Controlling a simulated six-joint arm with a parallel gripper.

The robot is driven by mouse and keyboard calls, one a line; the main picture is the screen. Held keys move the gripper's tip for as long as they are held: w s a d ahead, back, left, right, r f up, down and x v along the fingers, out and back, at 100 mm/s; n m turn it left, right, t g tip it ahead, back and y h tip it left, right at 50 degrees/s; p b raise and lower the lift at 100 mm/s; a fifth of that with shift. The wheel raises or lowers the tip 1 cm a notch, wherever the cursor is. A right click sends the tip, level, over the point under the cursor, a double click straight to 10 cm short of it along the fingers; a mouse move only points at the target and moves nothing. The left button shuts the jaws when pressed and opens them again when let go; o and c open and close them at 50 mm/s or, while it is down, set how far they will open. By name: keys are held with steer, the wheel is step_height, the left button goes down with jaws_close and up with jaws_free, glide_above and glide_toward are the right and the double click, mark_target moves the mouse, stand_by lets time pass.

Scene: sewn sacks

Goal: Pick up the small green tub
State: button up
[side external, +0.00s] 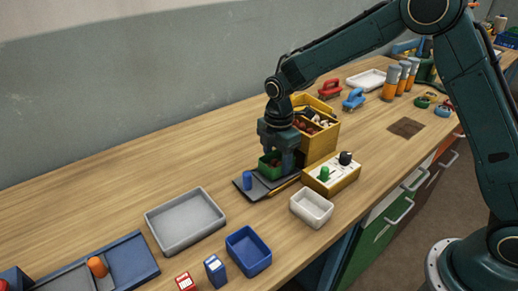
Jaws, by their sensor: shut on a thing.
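The small green tub (265,169) sits at the dark flat pad, in front of the yellow box. My gripper (278,163) points down over it and is shut on the tub, with its fingers at the tub's wall. Something reddish shows inside the tub. The fingers hide part of the tub, and I cannot tell whether its base touches the pad.
A dark pad (244,189) with a blue peg (247,180) lies below. A yellow box (322,146) stands close behind on the right. A control box (331,178) and a white tub (311,208) are at the front right. A grey tray (185,222) is left.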

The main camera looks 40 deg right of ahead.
step_height(320, 180, up, 19)
stand_by(0.6)
steer(key=shift+a+r, duration=0.1)
stand_by(0.4)
